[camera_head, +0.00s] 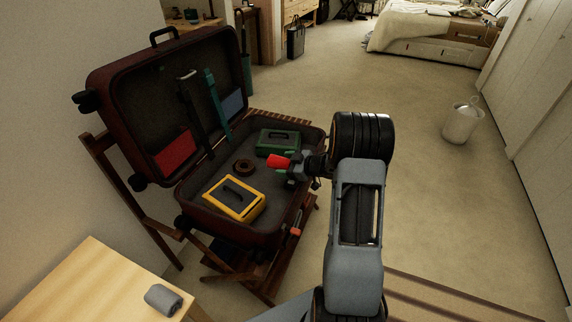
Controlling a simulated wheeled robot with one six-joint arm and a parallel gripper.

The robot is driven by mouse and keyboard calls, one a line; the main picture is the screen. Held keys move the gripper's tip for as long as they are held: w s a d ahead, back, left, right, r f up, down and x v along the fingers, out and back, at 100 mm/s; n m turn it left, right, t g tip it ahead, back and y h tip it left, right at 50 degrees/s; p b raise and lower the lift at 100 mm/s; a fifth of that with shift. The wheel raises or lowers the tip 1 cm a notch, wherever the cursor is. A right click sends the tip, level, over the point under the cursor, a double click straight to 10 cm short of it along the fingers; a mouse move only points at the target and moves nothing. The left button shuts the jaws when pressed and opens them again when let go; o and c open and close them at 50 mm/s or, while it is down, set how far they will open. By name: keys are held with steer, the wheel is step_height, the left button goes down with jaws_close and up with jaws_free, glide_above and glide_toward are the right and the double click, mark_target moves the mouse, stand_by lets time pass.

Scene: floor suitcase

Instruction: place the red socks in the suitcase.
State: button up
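The red socks (279,161) are a small rolled red bundle at the end of my gripper (286,168). My gripper appears shut on them, though the fingers are small and partly hidden. It holds them over the right part of the open suitcase (240,238), a dark red case with a grey lining. I cannot tell how high the socks are above its floor. The suitcase lid (133,98) stands open, leaning back at the left.
In the suitcase lie a yellow case (234,198), a green case (278,143) and a brown ring (243,166). A wooden rack (262,284) bears the suitcase. A grey roll (163,299) lies on a wooden table (95,285).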

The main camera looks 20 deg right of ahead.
steer(key=o, duration=0.4)
steer(key=shift+r, duration=0.15)
steer(key=shift+r, duration=0.35)
steer(key=p+v, duration=0.3)
steer(key=v, duration=0.8)
step_height(320, 180, up, 11)
steer(key=w+a+m+h, duration=0.1)
steer(key=a+m+h, duration=0.1)
steer(key=m+h, duration=0.65)
steer(key=s+a+g, duration=0.2)
steer(key=s+a, duration=0.3)
steer(key=s, duration=0.1)
steer(key=s+a+m+g, duration=0.1)
steer(key=s+a+g, duration=0.2)
steer(key=s+a, duration=0.2)
steer(key=s+a+m+g, duration=0.1)
steer(key=s+a+g, duration=0.2)
steer(key=s+a, duration=0.3)
steer(key=shift+s+f, duration=0.2)
steer(key=shift+s, duration=0.25)
steer(key=shift+s+f, duration=0.2)
steer(key=shift+s, duration=0.25)
